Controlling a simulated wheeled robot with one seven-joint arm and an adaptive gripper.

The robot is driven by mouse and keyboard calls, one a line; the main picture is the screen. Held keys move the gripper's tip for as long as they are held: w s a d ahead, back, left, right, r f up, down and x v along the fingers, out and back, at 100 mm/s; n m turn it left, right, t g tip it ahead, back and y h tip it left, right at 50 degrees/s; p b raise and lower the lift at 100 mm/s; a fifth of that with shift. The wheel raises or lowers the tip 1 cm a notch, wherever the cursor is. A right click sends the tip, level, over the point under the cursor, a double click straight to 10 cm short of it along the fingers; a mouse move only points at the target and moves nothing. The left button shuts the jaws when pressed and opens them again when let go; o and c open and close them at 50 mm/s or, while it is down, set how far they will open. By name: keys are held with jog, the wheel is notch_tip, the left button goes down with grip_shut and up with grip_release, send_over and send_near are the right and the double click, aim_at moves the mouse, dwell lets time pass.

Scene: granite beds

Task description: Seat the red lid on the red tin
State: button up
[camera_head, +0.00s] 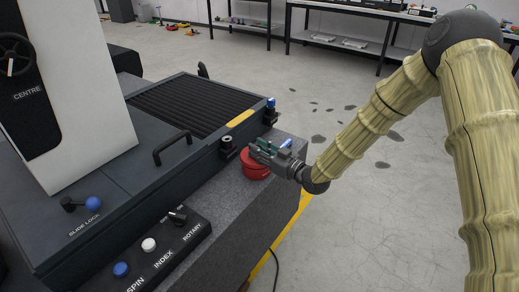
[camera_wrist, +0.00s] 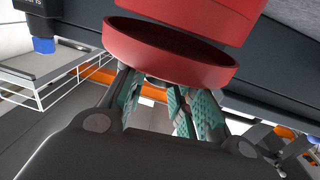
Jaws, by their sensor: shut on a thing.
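The red tin (camera_head: 256,171) stands on the granite ledge beside the dark machine bed in the head view. My gripper (camera_head: 262,151) is right at its top and hides part of it. In the wrist view my gripper (camera_wrist: 165,95) is shut on the red lid (camera_wrist: 165,64), a shallow round cap with its dark hollow side showing. The red tin (camera_wrist: 200,14) is close beyond the lid in that view. A dark gap shows between them on the right; whether they touch elsewhere I cannot tell.
A control panel (camera_head: 160,250) with knobs lies front left. The granite ledge (camera_head: 232,205) is bare in front of the tin. Open floor lies right.

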jog(key=shift+f+b, duration=0.5)
jog(key=shift+f, duration=0.25)
dwell(0.9)
jog(key=o, duration=1)
jog(key=v, duration=1.2)
